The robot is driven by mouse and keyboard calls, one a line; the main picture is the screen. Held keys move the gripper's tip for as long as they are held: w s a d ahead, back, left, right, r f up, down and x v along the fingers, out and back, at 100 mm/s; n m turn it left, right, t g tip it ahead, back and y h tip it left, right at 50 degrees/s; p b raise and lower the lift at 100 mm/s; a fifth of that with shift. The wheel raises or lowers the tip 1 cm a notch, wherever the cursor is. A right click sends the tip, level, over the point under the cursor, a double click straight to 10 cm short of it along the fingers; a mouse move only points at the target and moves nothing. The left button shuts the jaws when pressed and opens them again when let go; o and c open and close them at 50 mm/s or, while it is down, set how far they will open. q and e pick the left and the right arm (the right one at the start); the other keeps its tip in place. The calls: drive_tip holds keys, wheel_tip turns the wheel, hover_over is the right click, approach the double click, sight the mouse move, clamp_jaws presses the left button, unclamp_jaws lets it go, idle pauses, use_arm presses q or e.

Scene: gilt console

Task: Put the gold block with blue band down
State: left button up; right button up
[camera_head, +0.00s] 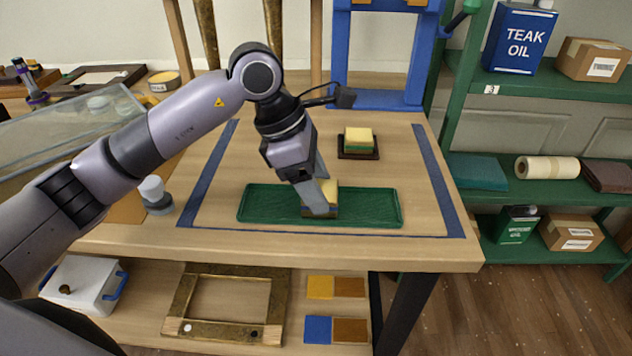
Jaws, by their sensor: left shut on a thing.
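My left gripper (318,197) reaches down over the green tray (268,205) and is shut on the gold block with blue band (330,188). The block is partly hidden behind the finger. It is at the middle of the tray; I cannot tell whether it touches the tray floor. My right gripper is not in view.
Behind the tray, a yellow and green block (358,140) stands on a small dark base (358,154). A blue taped outline (437,178) marks the wooden bench top (412,253). A white-capped grey bottle (155,195) stands left of it. Green shelves (541,88) stand at the right.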

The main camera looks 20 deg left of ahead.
use_arm(q)
drive_tip(key=shift+f, duration=0.2)
drive_tip(key=o, duration=1.1)
drive_tip(key=shift+r, duration=0.1)
drive_tip(key=shift+c, duration=0.2)
drive_tip(key=shift+r, duration=0.1)
drive_tip(key=shift+r, duration=0.2)
drive_tip(key=v, duration=1.1)
drive_tip(key=shift+a+r+p, duration=0.3)
drive_tip(key=shift+p, duration=0.1)
drive_tip(key=shift+s, duration=0.15)
